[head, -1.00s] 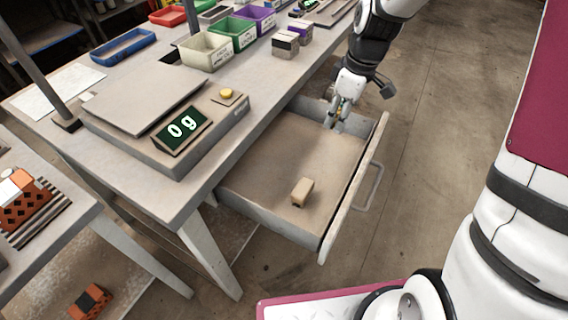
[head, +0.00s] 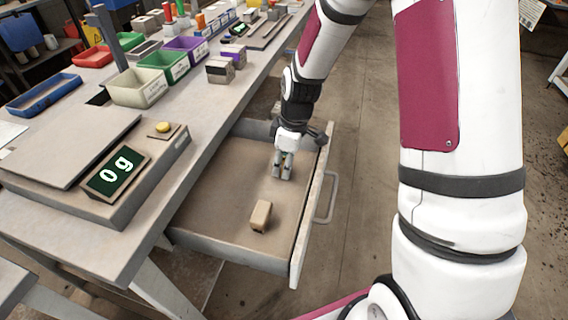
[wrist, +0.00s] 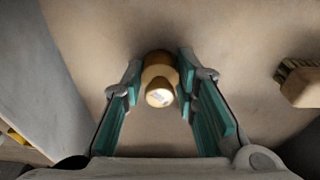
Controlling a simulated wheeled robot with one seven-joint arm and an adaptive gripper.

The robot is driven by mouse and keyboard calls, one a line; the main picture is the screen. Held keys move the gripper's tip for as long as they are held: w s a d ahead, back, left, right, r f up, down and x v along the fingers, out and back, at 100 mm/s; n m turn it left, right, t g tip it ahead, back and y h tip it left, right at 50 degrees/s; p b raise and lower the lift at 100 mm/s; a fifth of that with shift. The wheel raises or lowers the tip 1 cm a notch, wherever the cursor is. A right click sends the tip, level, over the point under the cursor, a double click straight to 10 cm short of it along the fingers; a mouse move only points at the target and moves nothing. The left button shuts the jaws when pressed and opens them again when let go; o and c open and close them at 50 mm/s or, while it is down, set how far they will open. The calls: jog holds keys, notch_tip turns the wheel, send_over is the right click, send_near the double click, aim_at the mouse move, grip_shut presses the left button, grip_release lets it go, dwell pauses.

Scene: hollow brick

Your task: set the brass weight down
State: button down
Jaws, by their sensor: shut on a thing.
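My gripper (head: 283,172) points down inside the open drawer (head: 195,240), near its far right part. In the wrist view, the brass weight (wrist: 160,82) is between the teal pads of my gripper (wrist: 159,78), which are shut on it. The weight is a short brass cylinder with a knob bearing a small pale label. In the head view the fingers mostly hide it. The drawer floor lies behind it; I cannot tell whether the weight touches the floor.
A small wooden brush (head: 261,215) lies in the near part of the drawer; it also shows at the right of the wrist view (wrist: 302,84). A scale display reading 0 g (head: 116,170) stands on the bench. The drawer's middle floor is clear.

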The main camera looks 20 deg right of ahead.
aim_at(291, 174)
jog(key=shift+f, duration=0.15)
jog(key=c, duration=1.3)
grip_release()
jog(key=r+p, duration=0.1)
jog(key=r, duration=0.3)
jog(key=d+r+p, duration=0.1)
jog(key=r, duration=0.3)
jog(key=s+r, duration=0.1)
jog(key=r, duration=0.3)
jog(key=shift+d+r+p, duration=0.2)
jog(key=shift+d+p, duration=0.05)
jog(key=shift+p, duration=0.15)
jog(key=s+a+r+m+h, duration=0.1)
jog(key=s+r+m, duration=0.5)
jog(key=s+r, duration=0.8)
jog(key=s+m, duration=0.1)
jog(key=s, duration=0.4)
jog(key=s+m, duration=0.2)
jog(key=s, duration=0.4)
jog(key=s+m, duration=0.2)
jog(key=s, duration=0.4)
jog(key=shift+s+a, duration=0.1)
jog(key=shift+a, duration=0.1)
